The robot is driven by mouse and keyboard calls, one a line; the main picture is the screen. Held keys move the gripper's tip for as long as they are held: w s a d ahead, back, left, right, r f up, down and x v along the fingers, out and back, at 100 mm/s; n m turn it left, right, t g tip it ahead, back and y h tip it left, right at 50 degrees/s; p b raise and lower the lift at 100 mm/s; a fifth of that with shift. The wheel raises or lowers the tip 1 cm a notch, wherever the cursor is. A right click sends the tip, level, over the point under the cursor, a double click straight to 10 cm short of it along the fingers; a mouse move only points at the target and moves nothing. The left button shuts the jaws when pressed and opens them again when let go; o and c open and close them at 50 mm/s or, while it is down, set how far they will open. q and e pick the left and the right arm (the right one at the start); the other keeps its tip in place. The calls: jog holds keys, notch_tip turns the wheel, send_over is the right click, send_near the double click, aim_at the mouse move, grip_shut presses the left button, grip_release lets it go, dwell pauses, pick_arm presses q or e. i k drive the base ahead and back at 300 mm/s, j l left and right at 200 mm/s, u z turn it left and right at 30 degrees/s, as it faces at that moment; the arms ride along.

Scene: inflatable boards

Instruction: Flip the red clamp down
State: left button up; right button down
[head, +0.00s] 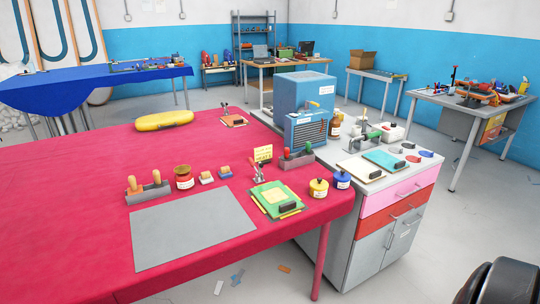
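No clamp can be made out for certain as the red one. A small metal toggle clamp (259,173) stands upright at the back edge of a green and yellow board (268,199) on the red table. Another small upright clamp-like piece (226,109) stands by an orange-brown plate (235,121) farther back on the same table; its handle colour is too small to tell. Red and green handles (287,153) stand in a grey block just right of the nearer clamp.
The red-covered table (70,210) bears a grey mat (193,228), a yellow inflated piece (165,120), jars and wooden-handled tools (147,187). A white-topped cabinet (390,185) with a blue machine (304,95) adjoins its right side. Floor is open at the right.

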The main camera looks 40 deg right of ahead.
aim_at(251, 162)
jog(key=l+u, duration=0.2)
jog(key=l, duration=2.8)
jog(key=k, duration=0.1)
